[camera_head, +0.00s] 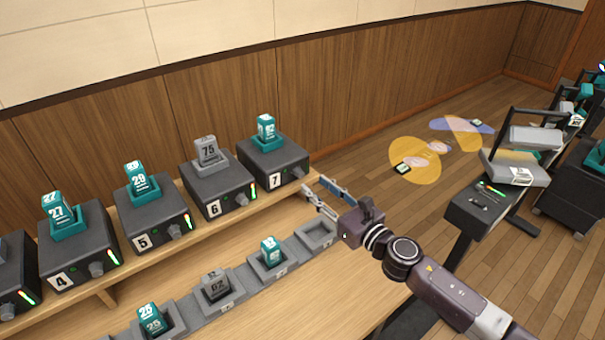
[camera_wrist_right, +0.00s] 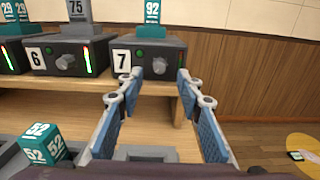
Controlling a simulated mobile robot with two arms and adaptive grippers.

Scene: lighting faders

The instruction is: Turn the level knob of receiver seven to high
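Receiver seven (camera_head: 288,157) is a dark box labelled 7 at the right end of the raised wooden shelf. A teal pack marked 92 (camera_head: 266,128) stands in its top slot. Its round grey level knob (camera_wrist_right: 159,65) shows in the right wrist view, pointing position too small to tell. My right gripper (camera_head: 316,189) is open and empty in front of receiver seven. In the wrist view its blue-padded fingertips (camera_wrist_right: 158,77) lie to either side of the knob, apart from it as far as I can see. The receiver's level bar is not clear behind the right finger. My left gripper is out of view.
Receiver six (camera_head: 217,186), with a grey pack and a lit bar, stands just left; more receivers follow. A row of grey cradles (camera_head: 270,267) with packs lies on the lower counter. A cart (camera_head: 482,205) stands at right.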

